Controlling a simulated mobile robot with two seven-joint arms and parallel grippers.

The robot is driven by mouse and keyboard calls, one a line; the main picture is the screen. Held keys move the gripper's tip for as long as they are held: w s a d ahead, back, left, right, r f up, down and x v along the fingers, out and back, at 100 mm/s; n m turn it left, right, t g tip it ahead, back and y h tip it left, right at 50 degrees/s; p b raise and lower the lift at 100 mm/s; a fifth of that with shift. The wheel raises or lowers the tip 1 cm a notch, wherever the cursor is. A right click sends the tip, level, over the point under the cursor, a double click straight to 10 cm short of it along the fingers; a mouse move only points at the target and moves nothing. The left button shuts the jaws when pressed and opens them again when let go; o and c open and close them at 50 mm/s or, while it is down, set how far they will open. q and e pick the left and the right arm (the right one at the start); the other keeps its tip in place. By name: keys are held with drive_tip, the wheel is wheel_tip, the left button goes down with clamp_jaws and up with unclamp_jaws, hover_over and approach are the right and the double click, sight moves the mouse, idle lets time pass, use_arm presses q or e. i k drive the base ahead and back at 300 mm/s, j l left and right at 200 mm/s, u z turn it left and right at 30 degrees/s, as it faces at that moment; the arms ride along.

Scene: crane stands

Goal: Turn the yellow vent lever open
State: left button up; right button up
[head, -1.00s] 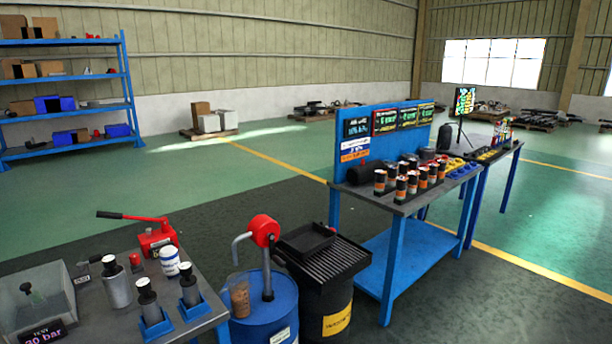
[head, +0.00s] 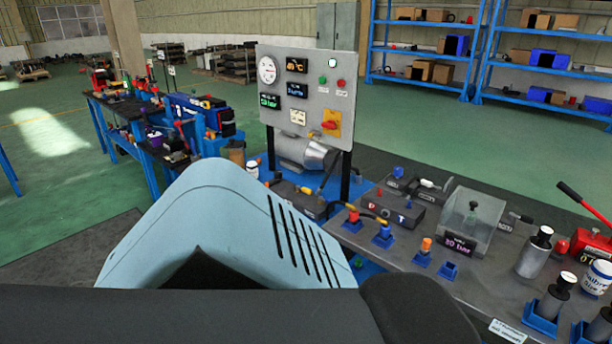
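I cannot pick out the yellow vent lever with certainty. A small yellow part (head: 305,190) shows on a dark block beside the silver motor, too small to tell its shape. The dark valve box (head: 394,208) on the workbench has lit letters on its front and small fittings around it. Neither of my grippers is in view. A large light-blue part of my own body fills the lower middle and hides part of the bench.
The grey workbench (head: 475,290) holds a clear box (head: 470,222), blue stands, cylinders and a red hand pump (head: 592,243). A grey gauge panel (head: 308,95) with a yellow-backed red switch (head: 331,125) stands behind. Blue shelves line the back; open green floor lies between.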

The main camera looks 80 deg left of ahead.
sight(308, 191)
drive_tip(key=u, duration=2.55)
drive_tip(key=i+z, duration=0.1)
drive_tip(key=z, duration=0.25)
drive_tip(key=j+z, duration=0.1)
drive_tip(key=z, duration=0.2)
drive_tip(key=i+j+z, duration=0.1)
drive_tip(key=z, duration=0.25)
drive_tip(key=i+j+z, duration=0.2)
drive_tip(key=j+z, duration=0.2)
drive_tip(key=j, duration=0.15)
drive_tip(key=i+j+z, duration=0.15)
drive_tip(key=j, duration=0.15)
drive_tip(key=j+z, duration=0.1)
drive_tip(key=j, duration=0.35)
drive_tip(key=i+j+z, duration=0.15)
drive_tip(key=j, duration=0.3)
drive_tip(key=i+j, duration=0.1)
drive_tip(key=j, duration=0.9)
drive_tip(key=i+j, duration=0.15)
drive_tip(key=j, duration=0.35)
